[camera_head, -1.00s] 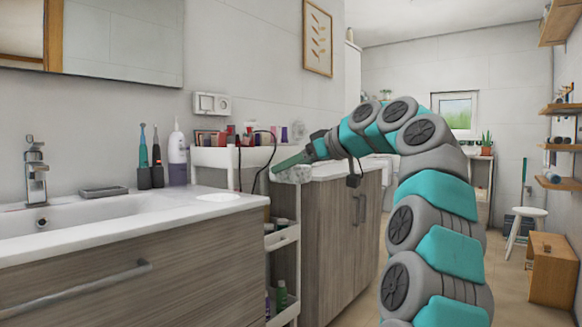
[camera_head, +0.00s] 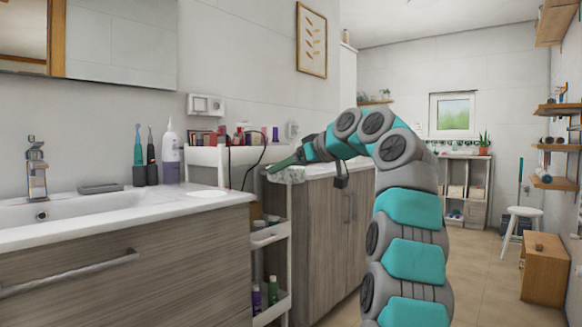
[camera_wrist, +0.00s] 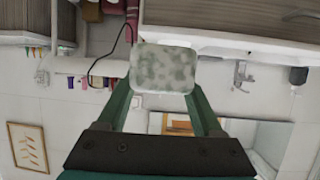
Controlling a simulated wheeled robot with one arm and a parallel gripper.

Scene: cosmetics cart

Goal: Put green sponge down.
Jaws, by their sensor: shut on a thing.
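In the wrist view, a pale block speckled with green, the sponge (camera_wrist: 162,68), sits between the two green fingers of my gripper (camera_wrist: 163,85), which is shut on it. In the head view, my gripper (camera_head: 284,165) reaches left, with the sponge (camera_head: 288,175) at its tip. The sponge appears over the narrow white cart (camera_head: 270,236) between the two cabinets. I cannot tell whether it touches anything below.
The cart's top tray (camera_head: 212,157) holds several small bottles and boxes, and a dark cable (camera_head: 247,169) hangs over it. A sink counter (camera_head: 150,212) stands at left, and a wooden cabinet (camera_head: 330,230) stands behind my gripper. Open floor lies at right.

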